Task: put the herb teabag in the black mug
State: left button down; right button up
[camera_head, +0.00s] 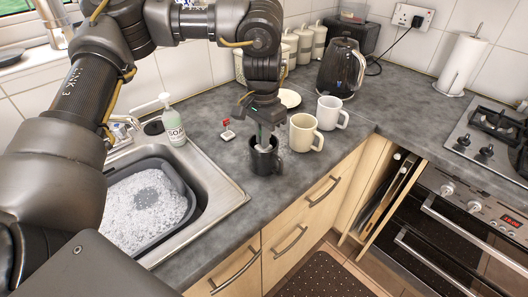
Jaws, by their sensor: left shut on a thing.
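The black mug (264,161) stands upright on the grey worktop, right of the sink, its handle to the right. My left gripper (264,128) points down just above the mug's mouth. It is shut on a small pale thing (264,142), which looks like a teabag and hangs at the mug's opening. I cannot tell how far inside the rim it is, and no label can be read. Another small teabag with a red tag (228,131) lies on the worktop, left of the mug. My right gripper is not in view.
A cream mug (303,134) stands close right of the black mug, with a white mug (331,113) behind it. A small plate (289,99), a kettle (341,68) and canisters stand further back. A soap bottle (173,122) and a sink with a foamy basin (147,207) are left.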

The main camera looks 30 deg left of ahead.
pick_arm(q)
jog(key=shift+f, duration=2.9)
jog(key=shift+s+f, duration=0.1)
jog(key=c, duration=1.8)
grip_release()
notch_tip(320, 180, up, 12)
jog(key=shift+r, duration=0.1)
